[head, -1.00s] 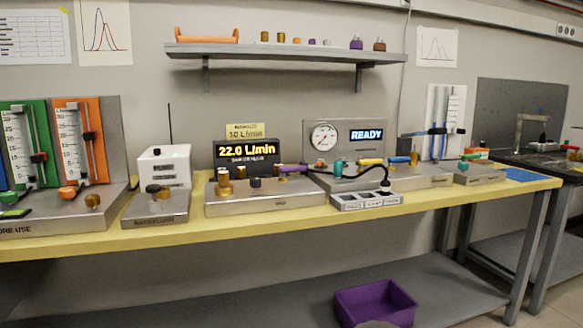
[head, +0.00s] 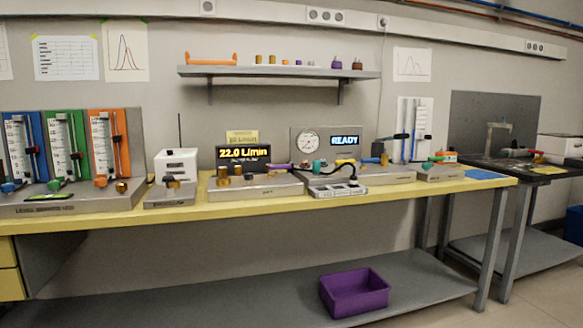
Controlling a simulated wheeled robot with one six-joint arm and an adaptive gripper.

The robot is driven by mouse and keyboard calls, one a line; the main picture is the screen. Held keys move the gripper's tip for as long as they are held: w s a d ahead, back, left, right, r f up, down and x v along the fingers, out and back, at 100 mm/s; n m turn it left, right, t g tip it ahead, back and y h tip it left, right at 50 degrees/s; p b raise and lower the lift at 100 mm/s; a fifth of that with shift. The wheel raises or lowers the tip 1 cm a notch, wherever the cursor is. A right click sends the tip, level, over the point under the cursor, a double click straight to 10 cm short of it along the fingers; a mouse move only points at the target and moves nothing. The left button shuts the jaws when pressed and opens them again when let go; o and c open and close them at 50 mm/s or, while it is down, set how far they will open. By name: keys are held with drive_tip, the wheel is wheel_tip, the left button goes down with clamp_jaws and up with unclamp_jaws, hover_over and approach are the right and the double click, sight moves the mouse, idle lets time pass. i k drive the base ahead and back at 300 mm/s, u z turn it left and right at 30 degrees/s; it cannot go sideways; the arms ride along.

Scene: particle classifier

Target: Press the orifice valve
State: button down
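No part is clearly marked as the orifice valve at this size, so I cannot tell which one it is. On the yellow bench, a central metal unit (head: 262,189) carries brass fittings (head: 223,176), a dark knob and a display (head: 243,156) reading 22.0 L/min. To its right, a unit with a round gauge (head: 307,144) and a READY display (head: 346,141) has teal (head: 320,166), yellow (head: 345,162) and blue fittings. A small metal unit (head: 170,194) at left has a dark knob (head: 170,181). My gripper is not in view.
The yellow bench (head: 215,209) spans the view. Flowmeter panels (head: 65,148) stand at left. A purple bin (head: 354,292) sits on the grey lower shelf (head: 240,290). A wall shelf (head: 280,72) holds small parts. A dark table (head: 515,170) stands at right.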

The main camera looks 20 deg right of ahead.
sight(271, 168)
drive_tip(key=k, duration=0.55)
drive_tip(key=z, duration=0.6)
drive_tip(key=i, duration=0.7)
drive_tip(key=z, duration=0.85)
drive_tip(key=i, duration=0.85)
drive_tip(key=u, duration=0.65)
drive_tip(key=i, duration=0.95)
drive_tip(key=u, duration=0.85)
